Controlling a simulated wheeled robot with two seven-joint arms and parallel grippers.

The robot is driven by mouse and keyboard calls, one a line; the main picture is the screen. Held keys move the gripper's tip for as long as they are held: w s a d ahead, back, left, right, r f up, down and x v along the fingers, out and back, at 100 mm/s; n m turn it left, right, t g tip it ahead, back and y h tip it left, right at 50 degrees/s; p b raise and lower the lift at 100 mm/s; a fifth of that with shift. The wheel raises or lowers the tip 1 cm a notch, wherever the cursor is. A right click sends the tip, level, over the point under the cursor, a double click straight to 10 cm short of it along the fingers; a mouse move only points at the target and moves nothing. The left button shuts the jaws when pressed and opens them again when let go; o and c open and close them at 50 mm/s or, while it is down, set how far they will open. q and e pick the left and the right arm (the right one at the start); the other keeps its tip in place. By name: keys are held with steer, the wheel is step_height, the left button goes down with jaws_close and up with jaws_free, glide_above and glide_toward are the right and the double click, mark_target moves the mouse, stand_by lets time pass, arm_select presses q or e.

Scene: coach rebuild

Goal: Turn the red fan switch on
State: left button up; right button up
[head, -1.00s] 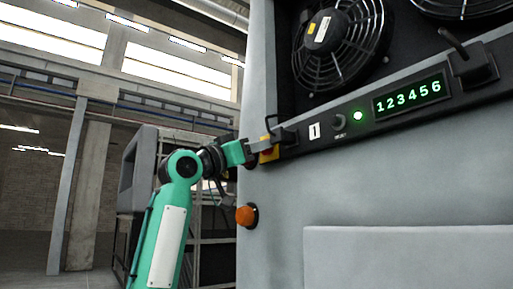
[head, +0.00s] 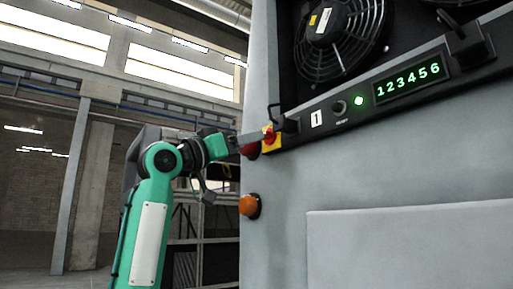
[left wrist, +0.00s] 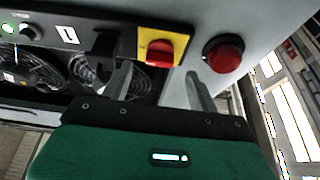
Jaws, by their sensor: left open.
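The red fan switch (head: 270,136) is a red rotary knob on a yellow plate at the left end of the black panel strip. In the left wrist view the red knob (left wrist: 160,52) is plain, ahead of the fingers; its exact turn is hard to tell. My left gripper (head: 236,142) is open and empty, just left of the switch in the head view. In the left wrist view my left gripper's fingertips (left wrist: 157,71) lie to either side below the knob, apparently not touching it. My right gripper is not in view.
A round red dome (left wrist: 224,55) sits beside the yellow plate, and an orange dome (head: 250,206) is lower on the grey cabinet (head: 280,240). Along the strip are a black lever (head: 285,123), a lit green lamp (head: 359,100) and a display (head: 408,79). Fans are above.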

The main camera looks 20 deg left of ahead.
arm_select(q)
steer(key=b+v, duration=0.3)
steer(key=v, duration=0.6)
steer(key=shift+b, duration=0.3)
steer(key=shift+w+f, duration=0.1)
